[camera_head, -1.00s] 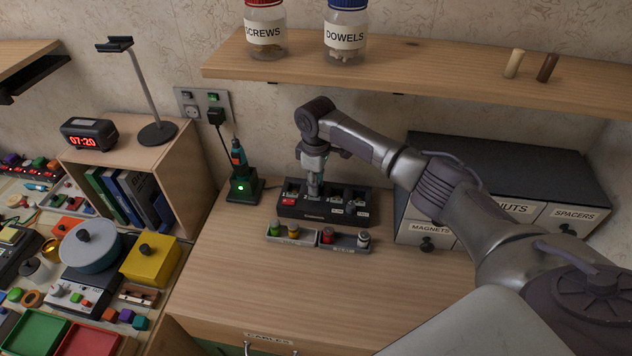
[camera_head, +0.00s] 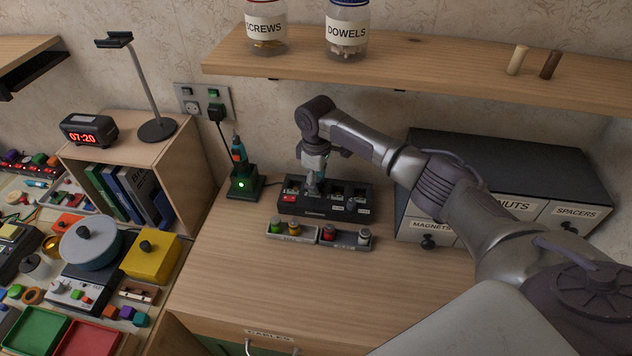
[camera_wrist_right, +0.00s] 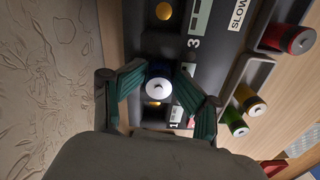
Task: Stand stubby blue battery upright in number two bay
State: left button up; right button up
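The black battery holder (camera_head: 315,211) sits on the wooden desk, with numbered bays in a row. In the right wrist view the stubby blue battery (camera_wrist_right: 159,88) stands with its white top facing the camera. It is at the bay between labels 1 and 3; label 2 is hidden behind a finger. How deep it sits cannot be told. My right gripper (camera_head: 315,189) points down over the holder. Its green-padded fingers (camera_wrist_right: 161,72) are on both sides of the battery and appear closed on its body. My left gripper is out of view.
Two grey trays in front of the holder hold green, gold, red and pale batteries; the left tray (camera_head: 291,239) is nearest the charger (camera_head: 243,183). A drawer cabinet (camera_head: 500,170) stands right. A shelf (camera_head: 430,65) hangs above. The front desk is clear.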

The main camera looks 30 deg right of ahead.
notch_tip(320, 180, up, 9)
jog(key=shift+w+f+b, duration=0.1)
jog(key=shift+f+b, duration=0.1)
jog(key=shift+b, duration=0.5)
